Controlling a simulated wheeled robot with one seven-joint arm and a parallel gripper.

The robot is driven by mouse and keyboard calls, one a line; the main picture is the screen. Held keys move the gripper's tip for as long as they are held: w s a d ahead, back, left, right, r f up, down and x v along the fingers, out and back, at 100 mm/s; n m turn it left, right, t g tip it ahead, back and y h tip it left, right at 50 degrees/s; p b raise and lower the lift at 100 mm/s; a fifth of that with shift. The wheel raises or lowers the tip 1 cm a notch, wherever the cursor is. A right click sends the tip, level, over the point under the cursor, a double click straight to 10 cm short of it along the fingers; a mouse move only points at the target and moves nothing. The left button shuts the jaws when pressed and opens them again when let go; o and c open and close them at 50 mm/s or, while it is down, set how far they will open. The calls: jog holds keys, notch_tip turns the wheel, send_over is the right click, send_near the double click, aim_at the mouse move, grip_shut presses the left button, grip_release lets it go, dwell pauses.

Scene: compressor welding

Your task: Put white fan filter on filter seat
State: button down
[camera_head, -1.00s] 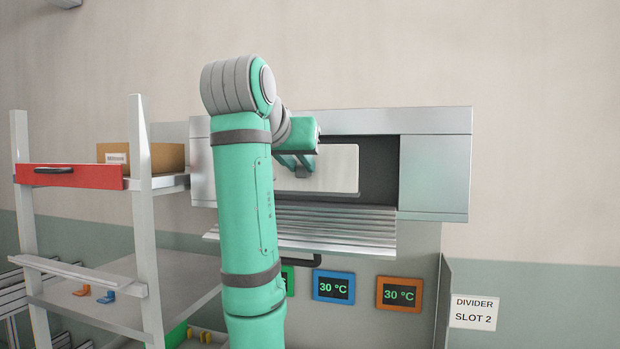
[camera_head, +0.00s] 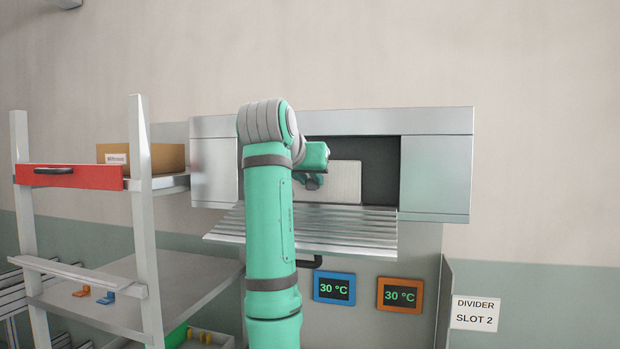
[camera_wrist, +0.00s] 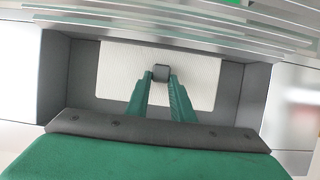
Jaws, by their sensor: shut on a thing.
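The white fan filter (camera_head: 343,184) is a pale rectangular panel inside the dark recess of the machine. The recess appears to be the filter seat (camera_head: 380,172). In the wrist view the filter (camera_wrist: 112,75) lies within the grey-walled recess (camera_wrist: 228,85), with dark margins at its sides. My gripper (camera_wrist: 161,80) is shut on the small dark knob (camera_wrist: 161,72) at the filter's middle. In the head view my gripper (camera_head: 314,182) is partly hidden by my arm, which also covers the filter's left part. I cannot tell whether the filter touches the back of the recess.
A slatted metal flap (camera_head: 340,232) juts out below the opening. Metal panels (camera_head: 434,173) flank it. A shelf rack with a red bar (camera_head: 68,177) and a cardboard box (camera_head: 167,157) stands at left. Temperature displays (camera_head: 334,288) sit below.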

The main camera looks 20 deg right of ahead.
jog(key=shift+f, duration=0.1)
jog(key=c, duration=1.5)
grip_release()
jog(key=shift+c, duration=0.2)
jog(key=v, duration=1.2)
